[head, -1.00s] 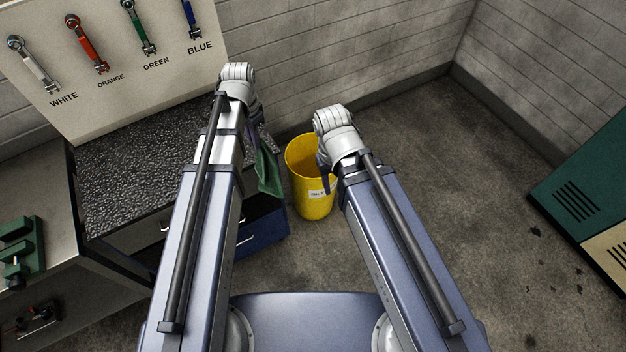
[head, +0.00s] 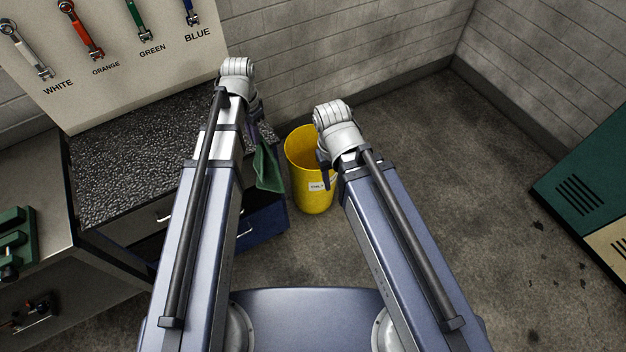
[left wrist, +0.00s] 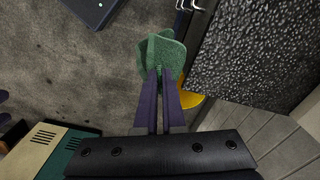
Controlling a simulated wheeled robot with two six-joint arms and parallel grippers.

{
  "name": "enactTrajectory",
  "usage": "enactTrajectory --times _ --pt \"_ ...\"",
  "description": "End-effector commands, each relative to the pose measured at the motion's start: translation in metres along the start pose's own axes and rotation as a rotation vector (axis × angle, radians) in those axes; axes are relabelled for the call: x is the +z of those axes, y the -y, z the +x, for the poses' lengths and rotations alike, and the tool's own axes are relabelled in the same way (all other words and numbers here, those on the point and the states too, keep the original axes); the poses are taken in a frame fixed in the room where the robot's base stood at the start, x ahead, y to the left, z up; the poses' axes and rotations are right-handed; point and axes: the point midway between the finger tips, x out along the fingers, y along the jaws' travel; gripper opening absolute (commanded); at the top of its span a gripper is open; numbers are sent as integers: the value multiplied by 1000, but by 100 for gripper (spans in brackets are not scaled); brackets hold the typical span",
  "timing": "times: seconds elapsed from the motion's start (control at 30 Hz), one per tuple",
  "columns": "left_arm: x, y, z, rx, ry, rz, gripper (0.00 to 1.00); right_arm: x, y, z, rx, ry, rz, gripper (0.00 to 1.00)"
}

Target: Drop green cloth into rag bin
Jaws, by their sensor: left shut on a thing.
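The green cloth (head: 267,170) hangs from my left gripper (head: 256,122), to the left of the rag bin. In the left wrist view the left gripper (left wrist: 160,78) is shut on the bunched cloth (left wrist: 161,52). The yellow rag bin (head: 312,195) stands upright on the floor with its top open and a white label on its front. In the left wrist view a yellow part of the bin (left wrist: 191,99) shows beside the fingers. My right gripper (head: 324,174) hangs by the bin's right rim in the head view; its fingertips are mostly hidden by the wrist.
A bench with a black speckled top (head: 130,160) stands left of the bin, with a blue drawer unit (head: 262,225) below. A board of coloured wrenches (head: 110,60) stands behind it. A green and cream cabinet (head: 590,190) is at the right. Floor right of the bin is clear.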

Motion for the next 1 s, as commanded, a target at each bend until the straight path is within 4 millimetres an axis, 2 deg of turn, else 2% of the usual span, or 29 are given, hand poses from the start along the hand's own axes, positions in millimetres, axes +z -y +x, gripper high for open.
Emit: enactTrajectory --times 0.03,0.5,0.67,1.0 --pt "0 0 23 0 0 0 0 -1 2 23 0 0 -1 50" --pt "0 0 139 0 0 0 0 -9 12 138 3 -3 -10 50" --pt "0 0 155 0 0 0 0 -10 14 154 3 -3 -12 50" --pt "0 0 154 0 0 0 0 -10 14 153 3 -3 -13 50"
